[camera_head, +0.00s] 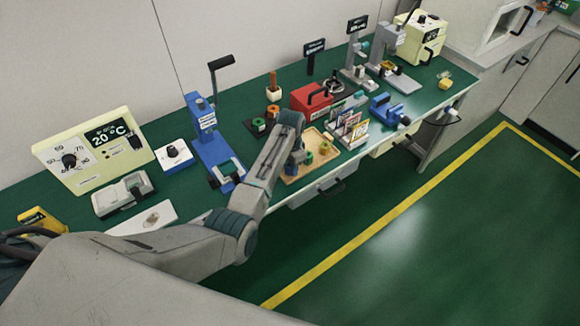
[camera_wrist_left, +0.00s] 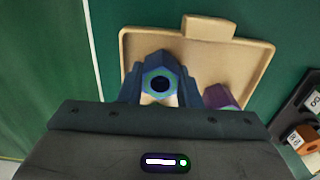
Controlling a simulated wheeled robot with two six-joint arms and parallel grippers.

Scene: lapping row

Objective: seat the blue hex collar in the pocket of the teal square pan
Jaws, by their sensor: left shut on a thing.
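The blue hex collar (camera_wrist_left: 174,76) is between my left gripper's fingers in the wrist view, its dark round hole facing the camera. My left gripper (camera_wrist_left: 160,90) is shut on it, over the tan tray (camera_wrist_left: 205,42). In the head view my left gripper (camera_head: 297,152) is at the left side of the same tray (camera_head: 318,169), and the arm hides part of it; I cannot make out the collar there. I cannot pick out the teal square pan with certainty in either view. My right gripper is not in view.
A purple piece (camera_wrist_left: 219,97) is in the tray, partly hidden by the gripper. A blue press (camera_head: 212,150) stands left of my arm, a red box (camera_head: 311,98) behind the tray, and cards (camera_head: 351,130) and a blue vise (camera_head: 389,109) to the right. The floor in front is clear.

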